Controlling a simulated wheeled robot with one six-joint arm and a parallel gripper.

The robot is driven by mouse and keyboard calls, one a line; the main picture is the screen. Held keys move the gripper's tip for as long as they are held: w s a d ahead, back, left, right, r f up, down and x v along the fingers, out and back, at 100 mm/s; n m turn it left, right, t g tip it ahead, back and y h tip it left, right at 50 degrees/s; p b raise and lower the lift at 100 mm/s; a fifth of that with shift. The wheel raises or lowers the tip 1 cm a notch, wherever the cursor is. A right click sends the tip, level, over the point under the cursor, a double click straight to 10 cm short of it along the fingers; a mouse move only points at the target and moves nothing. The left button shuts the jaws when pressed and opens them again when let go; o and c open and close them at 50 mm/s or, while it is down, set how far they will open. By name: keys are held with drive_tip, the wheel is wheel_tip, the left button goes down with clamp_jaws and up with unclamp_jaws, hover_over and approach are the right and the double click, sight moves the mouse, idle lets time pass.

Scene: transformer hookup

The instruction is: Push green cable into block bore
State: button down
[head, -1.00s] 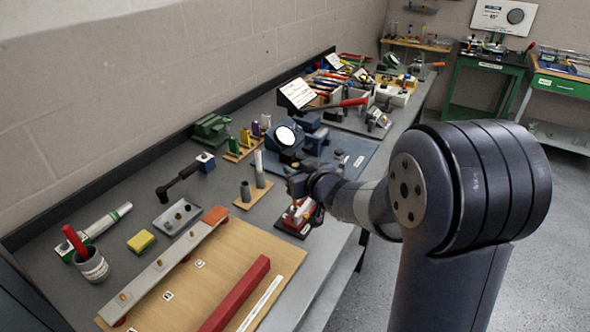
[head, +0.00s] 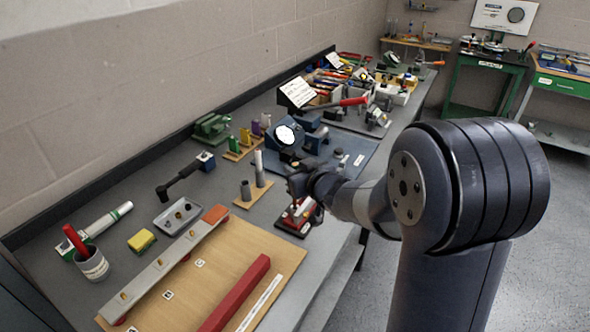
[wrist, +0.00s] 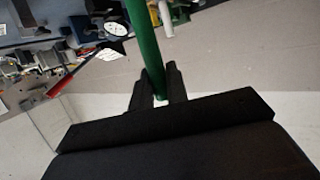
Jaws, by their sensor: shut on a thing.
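The green cable (wrist: 143,45) runs from the top of the wrist view down between the two fingers of my gripper (wrist: 158,85). My gripper is shut on the cable, and the cable stretches away from the fingers out of the wrist picture. In the head view my gripper (head: 298,184) is a dark shape above the bench, beside a small red device (head: 297,218). The cable cannot be made out in the head view. A long pale bar (head: 150,278) with several brass-coloured spots lies on a wooden board (head: 240,245). I cannot tell which thing is the block, and no bore shows clearly.
A red bar (head: 235,295) lies on the board near the front. A metal tray (head: 178,216), a yellow sponge-like block (head: 142,240) and a cup (head: 92,265) stand to the left. Grey cylinders (head: 259,170) stand close to my gripper. The bench behind is crowded.

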drive_tip(key=shift+f+b, duration=1.55)
drive_tip(key=shift+f, duration=0.3)
drive_tip(key=c, duration=1.3)
unclamp_jaws()
drive_tip(key=shift+r, duration=0.1)
wheel_tip(320, 180, up, 5)
drive_tip(key=p, duration=0.5)
drive_tip(key=v, duration=1)
drive_tip(key=shift+s+d, duration=0.2)
drive_tip(key=shift+s, duration=0.15)
